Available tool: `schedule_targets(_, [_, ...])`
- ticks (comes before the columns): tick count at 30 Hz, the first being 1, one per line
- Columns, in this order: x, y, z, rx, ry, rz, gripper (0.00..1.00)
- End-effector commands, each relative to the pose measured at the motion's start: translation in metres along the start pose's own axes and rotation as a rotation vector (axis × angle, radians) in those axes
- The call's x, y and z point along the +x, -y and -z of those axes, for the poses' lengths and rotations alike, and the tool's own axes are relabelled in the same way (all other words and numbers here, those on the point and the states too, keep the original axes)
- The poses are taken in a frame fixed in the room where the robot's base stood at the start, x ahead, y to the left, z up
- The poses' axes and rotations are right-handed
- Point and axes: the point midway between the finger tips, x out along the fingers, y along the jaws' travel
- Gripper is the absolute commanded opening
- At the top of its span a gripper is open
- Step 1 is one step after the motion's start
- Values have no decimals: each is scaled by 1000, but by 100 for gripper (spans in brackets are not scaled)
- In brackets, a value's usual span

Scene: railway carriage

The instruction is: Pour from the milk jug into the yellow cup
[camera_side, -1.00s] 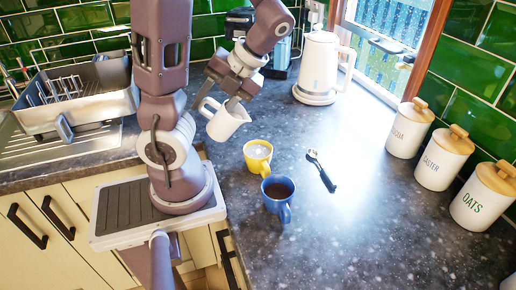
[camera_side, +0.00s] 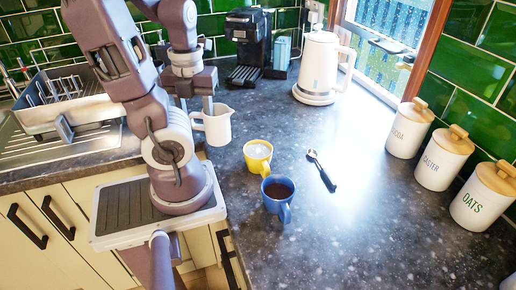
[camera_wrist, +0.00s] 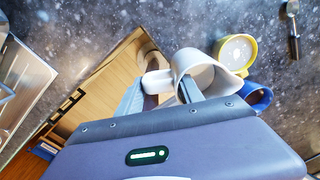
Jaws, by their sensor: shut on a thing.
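The white milk jug (camera_side: 217,126) is held upright by its handle in my gripper (camera_side: 198,108), to the left of the yellow cup and apart from it. In the wrist view the jug (camera_wrist: 205,72) shows from above, its spout toward the yellow cup; its contents cannot be made out. My gripper (camera_wrist: 168,92) is shut on the jug's handle. The yellow cup (camera_side: 257,158) stands upright on the dark counter with a pale, whitish content. It also shows in the wrist view (camera_wrist: 249,53), just beyond the jug's spout.
A blue mug (camera_side: 278,196) of dark drink stands close in front of the yellow cup. A spoon (camera_side: 322,171) lies to the right. A white kettle (camera_side: 318,68) and a coffee machine (camera_side: 247,45) stand behind. Lidded canisters (camera_side: 447,158) line the right. The counter's middle right is clear.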

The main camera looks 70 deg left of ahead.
Motion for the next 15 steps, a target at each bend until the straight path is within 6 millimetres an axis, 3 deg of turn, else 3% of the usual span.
schedule_targets(11, [0, 0, 0, 6, -1, 2, 0])
schedule_targets(15, [-12, 0, -1, 9, 3, 5, 0])
